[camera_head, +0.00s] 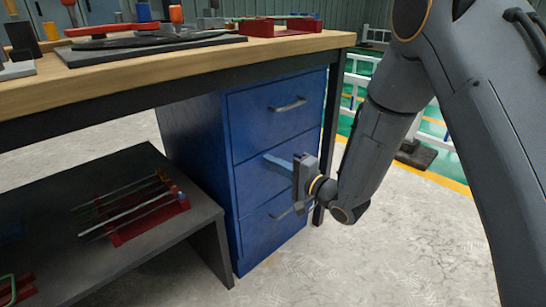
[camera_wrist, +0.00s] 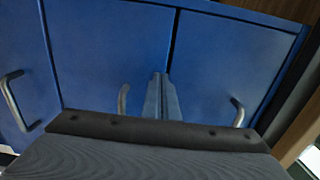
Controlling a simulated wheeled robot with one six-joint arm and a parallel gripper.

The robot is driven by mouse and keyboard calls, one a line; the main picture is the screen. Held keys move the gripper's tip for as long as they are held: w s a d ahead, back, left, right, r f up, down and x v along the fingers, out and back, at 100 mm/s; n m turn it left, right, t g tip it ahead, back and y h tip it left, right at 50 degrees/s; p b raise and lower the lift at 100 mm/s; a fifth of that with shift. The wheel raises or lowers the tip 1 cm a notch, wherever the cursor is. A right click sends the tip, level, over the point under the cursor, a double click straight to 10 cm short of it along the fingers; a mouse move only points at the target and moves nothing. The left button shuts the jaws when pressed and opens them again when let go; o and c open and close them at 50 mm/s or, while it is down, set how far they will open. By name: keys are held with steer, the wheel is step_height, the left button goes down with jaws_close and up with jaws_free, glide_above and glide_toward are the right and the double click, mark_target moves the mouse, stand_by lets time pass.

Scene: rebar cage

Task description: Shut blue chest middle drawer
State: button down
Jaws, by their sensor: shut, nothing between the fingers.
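The blue chest (camera_head: 195,150) stands under the workbench with three drawers, one above another. Its middle drawer (camera_head: 250,178) looks about flush with the drawers above and below; a small gap is hard to judge. In the wrist view, turned sideways, the middle drawer (camera_wrist: 105,55) is the centre panel, with its metal handle (camera_wrist: 122,99) just left of the fingers. My gripper (camera_head: 270,159) is shut and empty, pointing at the middle drawer's front. The fingertips (camera_wrist: 162,76) are at or very near that front; contact cannot be told. In the head view my gripper hides the middle handle.
The top drawer (camera_head: 275,112) and bottom drawer (camera_head: 265,235) look closed. The wooden bench top (camera_head: 110,85) overhangs the chest. A dark low shelf (camera_head: 150,240) with a red rack (camera_head: 150,222) stands left of it. The floor (camera_head: 400,250) to the right is clear.

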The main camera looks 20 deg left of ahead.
steer(key=s+d+r+n+h+p, duration=0.1)
steer(key=s+d+n+h+p, duration=0.15)
steer(key=d+h, duration=0.4)
steer(key=s+d+r+n+h+p, duration=0.1)
steer(key=s+d+r+n+h, duration=0.2)
steer(key=d, duration=0.6)
steer(key=s+d+r+n+g+h, duration=0.2)
steer(key=s+d+n+g+h, duration=0.15)
steer(key=s, duration=1.05)
steer(key=s+d+r+n+g+h, duration=0.2)
steer(key=s+d+g, duration=0.15)
steer(key=s, duration=0.95)
steer(key=d+r+m+p, duration=0.3)
steer(key=d+r+p, duration=0.7)
steer(key=r+p, duration=0.3)
steer(key=s+d+r+m+h+p, duration=0.1)
steer(key=d+r+m+p, duration=0.2)
steer(key=d+r+p, duration=0.7)
step_height(320, 180, up, 4)
steer(key=p, duration=0.9)
steer(key=shift+s+d+f+g, duration=0.15)
steer(key=shift+d+g, duration=0.15)
steer(key=shift+d, duration=0.1)
